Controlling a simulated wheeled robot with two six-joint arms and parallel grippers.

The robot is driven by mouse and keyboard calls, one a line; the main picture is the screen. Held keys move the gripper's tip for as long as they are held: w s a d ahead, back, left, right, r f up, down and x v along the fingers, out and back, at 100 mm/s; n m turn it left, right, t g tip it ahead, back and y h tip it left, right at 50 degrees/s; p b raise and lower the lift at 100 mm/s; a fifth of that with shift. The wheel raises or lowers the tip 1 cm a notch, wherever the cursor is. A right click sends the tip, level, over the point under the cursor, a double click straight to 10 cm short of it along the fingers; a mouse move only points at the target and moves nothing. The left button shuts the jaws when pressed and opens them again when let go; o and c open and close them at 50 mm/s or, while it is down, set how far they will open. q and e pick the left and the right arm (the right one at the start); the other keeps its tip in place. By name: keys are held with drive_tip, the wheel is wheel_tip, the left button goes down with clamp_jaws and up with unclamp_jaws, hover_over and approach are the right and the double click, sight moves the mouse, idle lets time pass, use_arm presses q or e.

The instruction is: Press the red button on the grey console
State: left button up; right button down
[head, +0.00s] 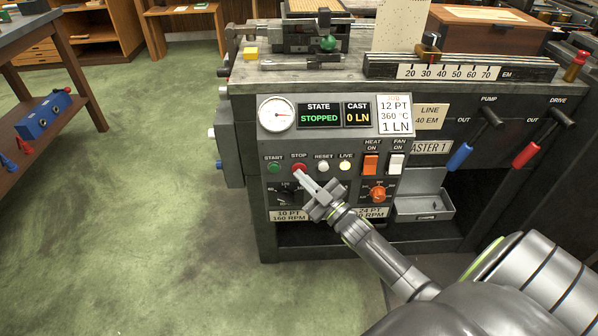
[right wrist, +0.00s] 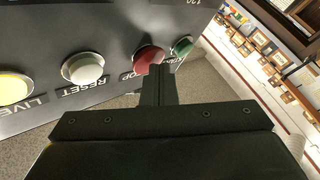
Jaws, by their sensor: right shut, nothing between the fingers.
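The red button (head: 299,169) sits under the STOP label on the grey console (head: 262,150), between the green START button (head: 274,167) and the white RESET button (head: 322,167). My right gripper (head: 301,177) is shut and empty, its fingertips at the red button's lower edge. In the right wrist view the shut fingers (right wrist: 158,72) overlap the lower part of the red button (right wrist: 147,57); I cannot tell whether they touch it or whether it is pushed in. The state display (head: 319,117) reads STOPPED. My left gripper is not in view.
A yellowish LIVE button (head: 345,166), an orange heat switch (head: 371,163) and a white fan switch (head: 396,163) lie to the right. Blue (head: 460,156) and red (head: 526,155) lever handles stick out farther right. Green floor (head: 150,200) is open at left.

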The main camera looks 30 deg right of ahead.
drive_tip(key=shift+w+d, duration=0.25)
drive_tip(key=shift+w, duration=0.1)
drive_tip(key=shift+r, duration=0.1)
drive_tip(key=shift+s, duration=0.1)
drive_tip(key=shift+s+a, duration=0.2)
idle(0.3)
drive_tip(key=s+a+p, duration=0.3)
drive_tip(key=s, duration=0.2)
idle(0.4)
drive_tip(key=shift+s+a, duration=0.1)
idle(0.4)
